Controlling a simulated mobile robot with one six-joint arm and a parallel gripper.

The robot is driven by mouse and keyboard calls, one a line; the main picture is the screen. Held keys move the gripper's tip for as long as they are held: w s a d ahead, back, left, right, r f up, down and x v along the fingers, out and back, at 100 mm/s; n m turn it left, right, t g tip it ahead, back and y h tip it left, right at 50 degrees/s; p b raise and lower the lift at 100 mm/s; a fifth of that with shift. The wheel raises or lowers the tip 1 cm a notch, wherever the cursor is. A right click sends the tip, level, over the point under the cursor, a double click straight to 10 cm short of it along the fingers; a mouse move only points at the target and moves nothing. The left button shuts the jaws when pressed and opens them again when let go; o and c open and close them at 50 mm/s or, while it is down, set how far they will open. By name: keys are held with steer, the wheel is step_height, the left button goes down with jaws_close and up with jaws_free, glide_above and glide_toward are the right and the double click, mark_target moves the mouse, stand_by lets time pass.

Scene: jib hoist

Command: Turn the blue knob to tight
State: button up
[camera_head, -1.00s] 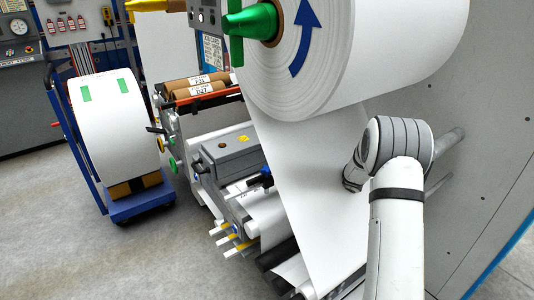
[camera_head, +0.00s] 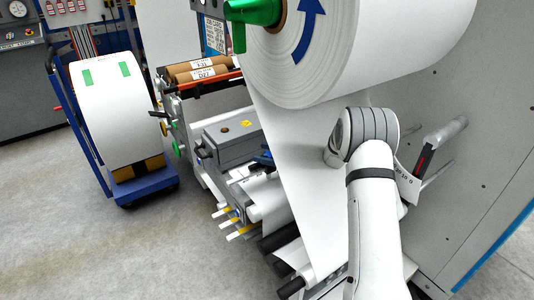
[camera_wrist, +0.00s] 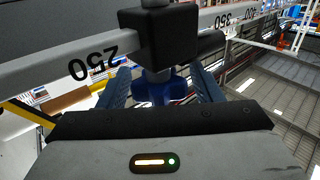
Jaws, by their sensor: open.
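In the wrist view a blue lobed knob (camera_wrist: 172,90) hangs on a short grey stem under a black block (camera_wrist: 166,36). The block sits on a grey bar (camera_wrist: 45,72) with printed numbers, one reading 250. My gripper (camera_wrist: 160,80) is open, with one dark blue finger on each side of the knob. The knob shows between the fingers; I cannot tell whether either touches it. Its tight or loose state cannot be read.
In the head view a large white paper roll (camera_head: 390,45) with a green core chuck (camera_head: 252,12) hangs above my arm. A grey machine panel (camera_head: 480,150) stands right. A blue cart (camera_head: 140,186) with a white roll stands left. Grey floor (camera_head: 110,250) lies open at front left.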

mark_target(275, 156)
steer(key=shift+c, duration=0.2)
steer(key=c, duration=0.9)
steer(key=shift+w+d+m+t+h+b, duration=0.1)
steer(key=shift+m+t+h+b, duration=0.2)
steer(key=shift+m+t+h, duration=0.5)
steer(key=shift+w+m+t+h+b, duration=0.1)
steer(key=shift+m+t+h+b, duration=0.15)
steer(key=shift+m+t, duration=0.65)
steer(key=shift+c, duration=0.2)
steer(key=shift+n+t, duration=0.3)
steer(key=o, duration=1)
steer(key=v, duration=0.8)
